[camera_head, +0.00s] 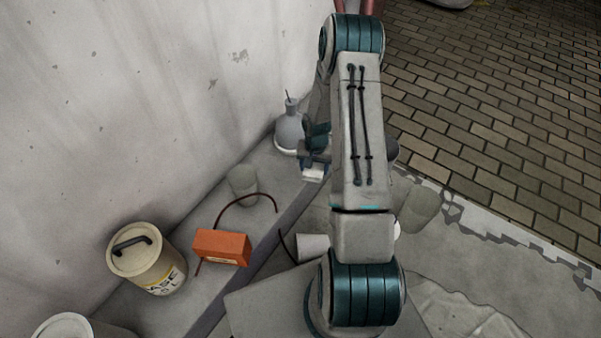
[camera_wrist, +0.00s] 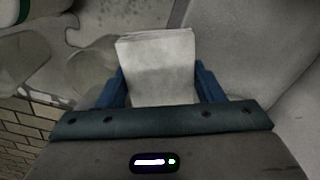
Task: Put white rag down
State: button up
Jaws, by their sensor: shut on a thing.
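The white rag (camera_wrist: 158,65) is a folded, pale block between the blue fingers of my gripper (camera_wrist: 160,85) in the wrist view. The fingers are shut on it from both sides. In the head view the rag (camera_head: 313,174) shows as a small white patch at the end of my gripper (camera_head: 313,162), beside my arm. It appears held above the ledge along the wall; its exact height I cannot tell. My arm hides part of the gripper.
A grey oil can (camera_head: 290,130) stands by the wall just beyond the gripper. An orange box (camera_head: 221,247), a beige lidded bucket (camera_head: 147,262) and a grey cup (camera_head: 243,180) stand nearer. A tilted white cup (camera_head: 312,247) lies near my arm. Brick paving (camera_head: 500,120) is clear at right.

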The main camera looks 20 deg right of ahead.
jog(key=b, duration=0.2)
send_over(300, 174)
notch_tip(300, 174, down, 4)
jog(key=shift+f, duration=0.1)
jog(key=shift+f+b, duration=1)
jog(key=shift+f, duration=0.9)
jog(key=shift+f, duration=0.15)
jog(key=o, duration=1)
